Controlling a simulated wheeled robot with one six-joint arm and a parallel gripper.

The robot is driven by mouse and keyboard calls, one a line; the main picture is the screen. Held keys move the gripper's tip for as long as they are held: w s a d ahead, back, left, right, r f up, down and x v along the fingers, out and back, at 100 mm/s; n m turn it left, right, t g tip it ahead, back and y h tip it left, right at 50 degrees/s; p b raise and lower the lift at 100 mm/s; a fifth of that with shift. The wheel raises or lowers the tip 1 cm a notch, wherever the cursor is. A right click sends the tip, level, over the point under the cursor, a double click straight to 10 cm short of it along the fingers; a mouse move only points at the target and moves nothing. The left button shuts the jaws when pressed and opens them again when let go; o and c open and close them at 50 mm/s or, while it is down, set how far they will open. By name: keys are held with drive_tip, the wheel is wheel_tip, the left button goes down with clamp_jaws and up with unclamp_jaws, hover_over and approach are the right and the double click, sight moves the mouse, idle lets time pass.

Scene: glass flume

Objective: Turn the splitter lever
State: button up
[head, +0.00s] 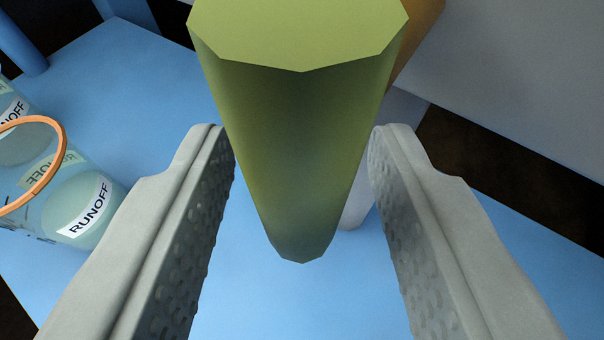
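A yellow-green faceted bar, which looks like the splitter lever (300,130), comes down from the top middle of the head view and narrows to its lower end. My gripper (302,140) is open, with one grey finger on each side of the bar. The fingertips are near its sides; I cannot tell whether either touches. Part of an orange-brown piece (418,45) shows behind the bar at the upper right. What the bar is fixed to is mostly hidden behind it.
Clear beakers labelled RUNOFF (85,215), one with an orange rim, stand at the left on a blue surface (130,110). A grey panel (520,80) fills the upper right. A pale post (356,205) shows partly behind the bar. Dark gaps lie beyond the blue surface.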

drive_tip(key=v, duration=1.7)
drive_tip(key=shift+s, duration=0.2)
drive_tip(key=shift+r, duration=0.1)
drive_tip(key=s+a+r+t+h, duration=0.1)
drive_tip(key=s+a+r, duration=0.5)
drive_tip(key=r, duration=0.4)
drive_tip(key=s+a+r+t+h, duration=0.15)
drive_tip(key=s+a+r, duration=0.25)
drive_tip(key=a+r, duration=0.45)
drive_tip(key=s+a+r, duration=0.2)
drive_tip(key=s+a, duration=0.2)
drive_tip(key=s, duration=0.3)
drive_tip(key=s+a+r+y, duration=0.1)
drive_tip(key=s+a+r, duration=0.2)
drive_tip(key=s, duration=0.4)
drive_tip(key=s+a+r+t+y, duration=0.1)
drive_tip(key=s+a+r, duration=0.2)
drive_tip(key=s, duration=0.4)
drive_tip(key=shift+s+a+r, duration=0.15)
drive_tip(key=shift+a+r, duration=0.1)
drive_tip(key=shift+a, duration=0.55)
